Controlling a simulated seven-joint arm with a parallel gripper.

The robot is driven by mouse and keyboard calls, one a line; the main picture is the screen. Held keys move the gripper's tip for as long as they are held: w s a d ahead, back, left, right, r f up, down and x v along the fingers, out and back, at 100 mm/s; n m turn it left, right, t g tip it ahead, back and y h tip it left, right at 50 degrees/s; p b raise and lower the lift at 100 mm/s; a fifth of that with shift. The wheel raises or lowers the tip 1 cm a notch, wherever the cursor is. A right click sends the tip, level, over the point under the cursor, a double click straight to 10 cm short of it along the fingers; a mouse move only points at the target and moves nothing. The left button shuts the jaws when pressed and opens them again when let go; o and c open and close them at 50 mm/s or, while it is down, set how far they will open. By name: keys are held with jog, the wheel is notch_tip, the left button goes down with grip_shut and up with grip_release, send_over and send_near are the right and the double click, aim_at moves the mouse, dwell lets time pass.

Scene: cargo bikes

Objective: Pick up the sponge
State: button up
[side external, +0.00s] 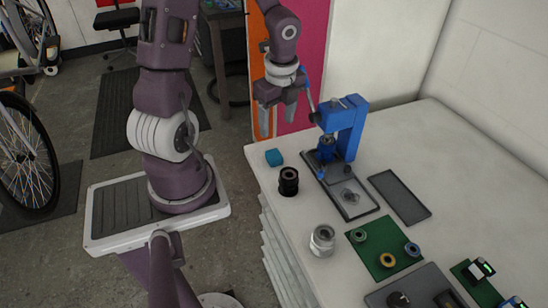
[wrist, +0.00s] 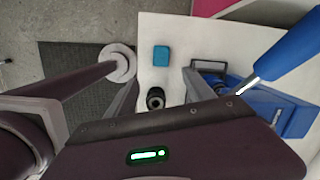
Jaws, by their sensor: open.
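A small teal-blue block, which looks like the sponge (side external: 274,157), lies on the white bench top near its back left corner. It also shows in the wrist view (wrist: 161,54), at the upper middle. My gripper (side external: 277,120) is open and empty, above and behind the sponge near the bench's back edge, its fingers pointing down and apart from it. In the wrist view, the two fingers stand wide apart, with the sponge showing between and beyond them.
A blue lever press (side external: 343,130) stands close to the right of the sponge, its handle near my gripper. A black cylinder (side external: 288,182) stands in front of the sponge. A grey tray (side external: 400,198), a silver part (side external: 322,240) and green mats (side external: 370,262) lie farther along the bench.

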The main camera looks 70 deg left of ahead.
aim_at(275, 155)
jog(key=f+m, duration=0.1)
jog(key=f, duration=0.1)
jog(key=a+f+m+h, duration=0.1)
jog(key=f, duration=0.1)
jog(key=f+m, duration=0.1)
jog(key=f, duration=0.1)
jog(key=shift+s+a+f+h, duration=0.1)
jog(key=shift+a+f+h, duration=0.1)
jog(key=shift+a+h, duration=0.1)
jog(key=f, duration=0.6)
jog(key=shift+w+a+f, duration=0.3)
jog(key=shift+a+f, duration=0.05)
jog(key=shift+a, duration=0.05)
grip_shut()
notch_tip(275, 155, up, 10)
